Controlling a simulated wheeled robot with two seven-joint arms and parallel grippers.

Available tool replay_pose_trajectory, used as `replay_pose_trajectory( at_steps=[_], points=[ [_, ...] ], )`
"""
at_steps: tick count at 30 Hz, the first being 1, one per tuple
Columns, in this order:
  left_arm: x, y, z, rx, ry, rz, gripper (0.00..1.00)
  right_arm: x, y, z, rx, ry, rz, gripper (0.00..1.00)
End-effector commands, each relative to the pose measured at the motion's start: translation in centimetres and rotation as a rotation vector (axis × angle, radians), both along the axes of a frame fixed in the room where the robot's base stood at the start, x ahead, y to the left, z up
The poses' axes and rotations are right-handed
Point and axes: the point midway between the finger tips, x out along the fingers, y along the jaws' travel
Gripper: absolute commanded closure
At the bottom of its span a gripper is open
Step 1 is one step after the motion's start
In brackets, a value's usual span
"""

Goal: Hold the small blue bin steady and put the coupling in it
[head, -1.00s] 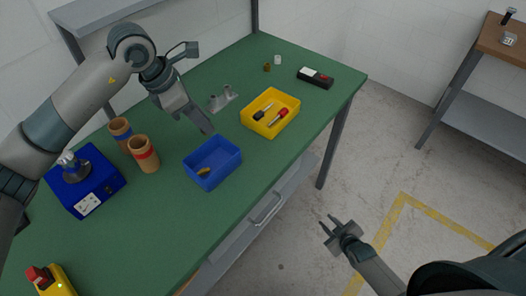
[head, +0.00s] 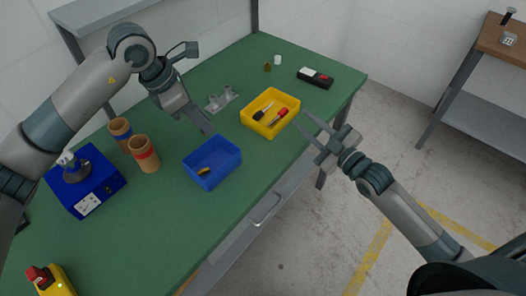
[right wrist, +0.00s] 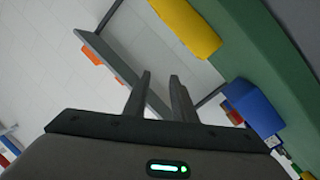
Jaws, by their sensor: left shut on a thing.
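The small blue bin (head: 222,176) stands on the green table with a small yellow and dark piece (head: 203,171) lying in it. My left gripper (head: 208,131) is shut at the bin's far wall, pointing down; the exact contact is too small to see. My right gripper (head: 304,132) is open and empty, off the table's right edge near the yellow bin; its parted fingers also show in the right wrist view (right wrist: 160,90). I cannot tell surely which piece is the coupling; a small brass-coloured piece (head: 267,68) stands at the table's back.
The yellow bin (head: 252,124) holds a red-handled and a dark tool. Beside it are a grey holder (head: 221,101) and a black-and-white device (head: 316,78). Two brown cups (head: 144,155) and a blue box (head: 88,195) stand left. The table's front middle is clear.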

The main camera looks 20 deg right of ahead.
Motion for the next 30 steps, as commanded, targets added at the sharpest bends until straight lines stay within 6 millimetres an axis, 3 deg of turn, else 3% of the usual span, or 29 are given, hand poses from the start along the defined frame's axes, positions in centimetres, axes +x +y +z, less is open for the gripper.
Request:
replay_pose_trajectory(
  at_steps=[1,3,6,12,19,30],
  points=[
    [0.0,0.0,0.0,0.000,0.000,0.000,1.00,-0.3,2.4,1.2,0.030,0.028,0.050,0.76],
    [0.0,0.0,0.0,0.000,0.000,0.000,1.00,-0.7,4.8,1.5,0.077,0.094,0.093,0.76],
    [0.0,0.0,0.0,0.000,0.000,0.000,1.00,-1.6,7.7,1.4,0.136,0.194,0.135,0.76],
    [0.0,0.0,0.0,0.000,0.000,0.000,1.00,-3.5,11.6,0.6,0.236,0.395,0.154,0.76],
    [0.0,0.0,0.0,0.000,0.000,0.000,1.00,-5.5,13.7,-0.2,0.323,0.562,0.113,0.76],
    [0.0,0.0,0.0,0.000,0.000,0.000,1.00,-6.5,14.1,-0.7,0.367,0.631,0.078,0.76]
  ],
)
